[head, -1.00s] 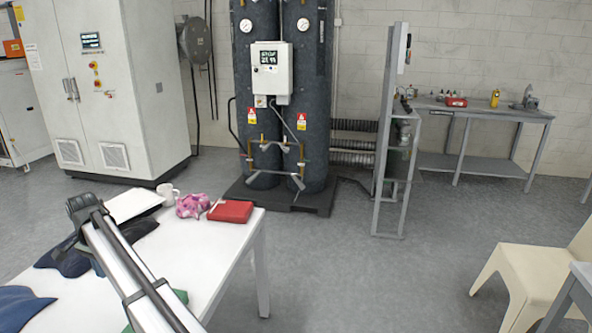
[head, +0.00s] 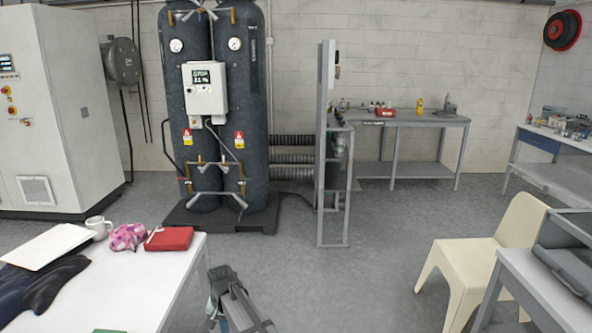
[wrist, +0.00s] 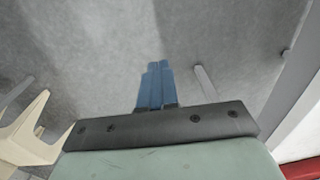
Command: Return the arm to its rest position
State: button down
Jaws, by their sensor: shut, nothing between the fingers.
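My gripper (wrist: 155,84) shows in the wrist view as two blue fingers close together beyond a dark bar. They are shut with nothing between them, and bare grey floor lies behind them. The fingers cannot be made out there.
The white table holds a red case (head: 169,239), a pink patterned item (head: 128,236), a white mug (head: 99,227) and dark cloth (head: 40,285). A cream chair (head: 487,255) and grey table (head: 545,285) stand right. Open floor (head: 330,285) lies between. Tall dark tanks (head: 240,130) stand behind.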

jog(key=s+d+f, duration=0.2)
jog(key=d+f, duration=0.1)
jog(key=d, duration=0.8)
jog(key=s+d+f, duration=0.2)
jog(key=d+f, duration=0.2)
jog(key=d, duration=0.7)
jog(key=s+d+f, duration=0.2)
jog(key=s+d, duration=0.3)
jog(key=d, duration=0.4)
jog(key=s+d+f, duration=0.2)
jog(key=s+d, duration=0.3)
jog(key=d, duration=0.4)
jog(key=s+f+g, duration=0.3)
jog(key=s+f, duration=0.7)
jog(key=s, duration=0.4)
jog(key=s+f+g, duration=0.4)
jog(key=s+f, duration=0.6)
jog(key=s, duration=0.5)
jog(key=shift+f+h, duration=0.2)
jog(key=shift+h, duration=0.1)
jog(key=shift+s, duration=0.1)
